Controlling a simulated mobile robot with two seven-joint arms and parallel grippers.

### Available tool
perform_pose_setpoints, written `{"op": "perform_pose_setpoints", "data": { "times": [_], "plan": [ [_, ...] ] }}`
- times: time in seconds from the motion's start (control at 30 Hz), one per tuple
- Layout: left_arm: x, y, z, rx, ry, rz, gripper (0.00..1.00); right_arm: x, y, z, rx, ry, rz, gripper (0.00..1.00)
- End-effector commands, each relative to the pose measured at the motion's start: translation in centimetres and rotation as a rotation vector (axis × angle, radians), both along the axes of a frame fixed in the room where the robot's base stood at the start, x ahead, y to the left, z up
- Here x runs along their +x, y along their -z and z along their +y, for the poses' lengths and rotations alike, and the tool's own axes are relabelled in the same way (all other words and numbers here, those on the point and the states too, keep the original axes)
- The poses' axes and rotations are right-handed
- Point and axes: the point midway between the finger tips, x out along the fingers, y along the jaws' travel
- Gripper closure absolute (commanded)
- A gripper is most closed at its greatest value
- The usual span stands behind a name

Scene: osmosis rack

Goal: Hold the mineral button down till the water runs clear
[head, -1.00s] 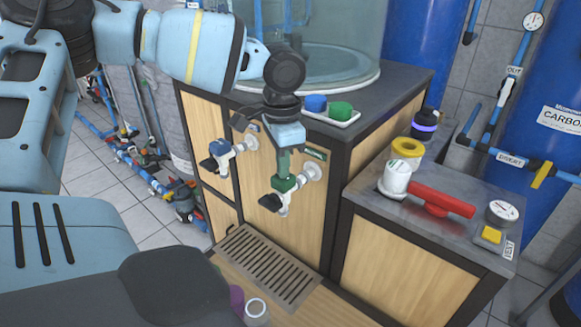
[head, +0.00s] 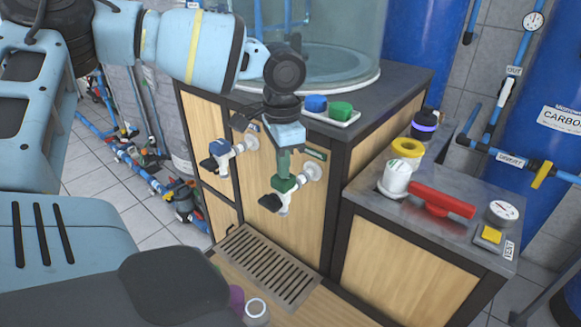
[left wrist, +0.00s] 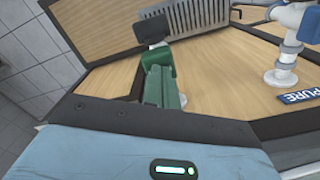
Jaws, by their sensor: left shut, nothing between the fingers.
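The green tap (head: 284,184) with its black paddle (head: 271,203) sticks out of the wooden cabinet front. A small green label (head: 315,154) beside it is too small to read. My left gripper (head: 284,174) points down onto the top of this tap, shut and empty. Its tips look in contact with the tap, but I cannot tell how far anything is pressed. In the left wrist view the gripper (left wrist: 158,58) covers most of the tap, and the black paddle (left wrist: 152,27) shows beyond it. I see no clear water stream under the spout. My right gripper is out of view.
A blue tap (head: 220,147) stands just left, near a PURE label (left wrist: 297,96). A drain grate (head: 268,266) lies below. A white tray (head: 345,122) with blue and green pieces is above. A red handle (head: 441,201) and yellow button (head: 491,235) are on the right counter.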

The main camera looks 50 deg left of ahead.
Motion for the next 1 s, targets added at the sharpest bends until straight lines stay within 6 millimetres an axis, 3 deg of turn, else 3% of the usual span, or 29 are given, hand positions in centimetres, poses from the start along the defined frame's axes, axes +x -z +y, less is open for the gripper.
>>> {"op": "perform_pose_setpoints", "data": {
  "times": [1.0],
  "plan": [
    [-0.04, 0.87, 0.01, 0.0, 0.0, 0.002, 1.0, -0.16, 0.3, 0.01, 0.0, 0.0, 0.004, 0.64]
  ]
}}
